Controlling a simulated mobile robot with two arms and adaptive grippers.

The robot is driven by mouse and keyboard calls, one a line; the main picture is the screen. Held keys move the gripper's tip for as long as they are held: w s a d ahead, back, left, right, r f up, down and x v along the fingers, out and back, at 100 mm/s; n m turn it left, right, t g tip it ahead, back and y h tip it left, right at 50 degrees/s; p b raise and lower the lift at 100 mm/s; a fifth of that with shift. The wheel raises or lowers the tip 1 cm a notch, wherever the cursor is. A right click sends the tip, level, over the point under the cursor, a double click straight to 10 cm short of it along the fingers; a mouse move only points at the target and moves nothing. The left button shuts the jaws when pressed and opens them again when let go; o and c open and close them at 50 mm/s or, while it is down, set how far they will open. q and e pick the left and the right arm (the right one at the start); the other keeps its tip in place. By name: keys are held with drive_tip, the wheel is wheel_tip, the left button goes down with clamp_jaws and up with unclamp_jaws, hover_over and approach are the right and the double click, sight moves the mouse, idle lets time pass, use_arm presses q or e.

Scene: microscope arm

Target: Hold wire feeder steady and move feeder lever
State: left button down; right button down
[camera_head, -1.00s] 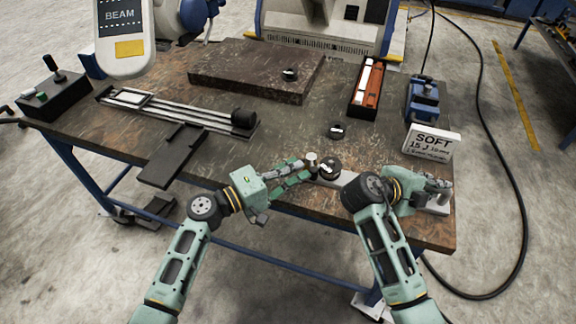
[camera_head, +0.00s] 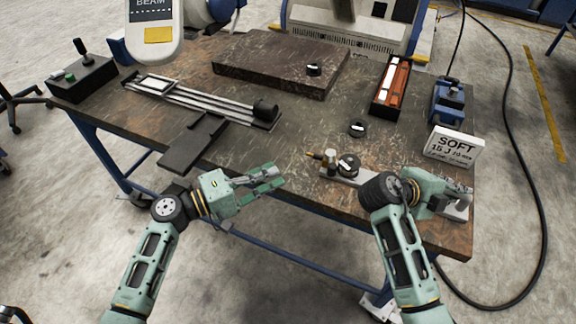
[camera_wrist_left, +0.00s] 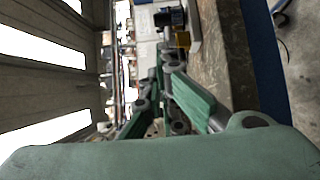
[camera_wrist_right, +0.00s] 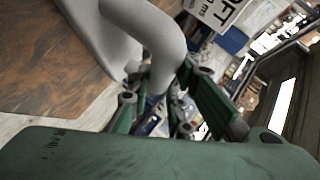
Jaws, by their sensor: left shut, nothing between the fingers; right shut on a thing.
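The wire feeder (camera_head: 341,177) is a light grey bar near the table's front edge in the head view. It carries a round black knob (camera_head: 348,164) with a white mark and a short upright post (camera_head: 331,159) with a brass tip pointing left. I cannot tell which part is the lever. My left gripper (camera_head: 275,177) is shut and empty, left of the feeder and apart from it. My right gripper (camera_head: 458,192) is shut on the feeder's grey handle at its right end. The curved grey handle (camera_wrist_right: 158,45) sits between the fingers in the right wrist view.
A white "SOFT" sign (camera_head: 455,147) stands behind my right gripper. A loose black knob (camera_head: 357,129) lies behind the feeder. A rail assembly (camera_head: 205,103), an orange tray (camera_head: 391,87) and a blue vise-like block (camera_head: 447,103) stand farther back. Bare tabletop lies left of the feeder.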

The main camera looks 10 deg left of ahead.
sight(331, 161)
use_arm(q)
drive_tip(key=shift+n+t+y, duration=0.4)
drive_tip(key=shift+t, duration=0.1)
drive_tip(key=x, duration=0.5)
drive_tip(key=w+x, duration=0.1)
drive_tip(key=x, duration=0.1)
drive_tip(key=shift+w+a+r, duration=0.1)
drive_tip(key=shift+a, duration=0.1)
drive_tip(key=d, duration=0.2)
drive_tip(key=shift+d, duration=1.05)
drive_tip(key=shift+s, duration=0.2)
drive_tip(key=shift+s+d, duration=0.25)
drive_tip(key=shift+d, duration=0.45)
drive_tip(key=shift+a, duration=0.15)
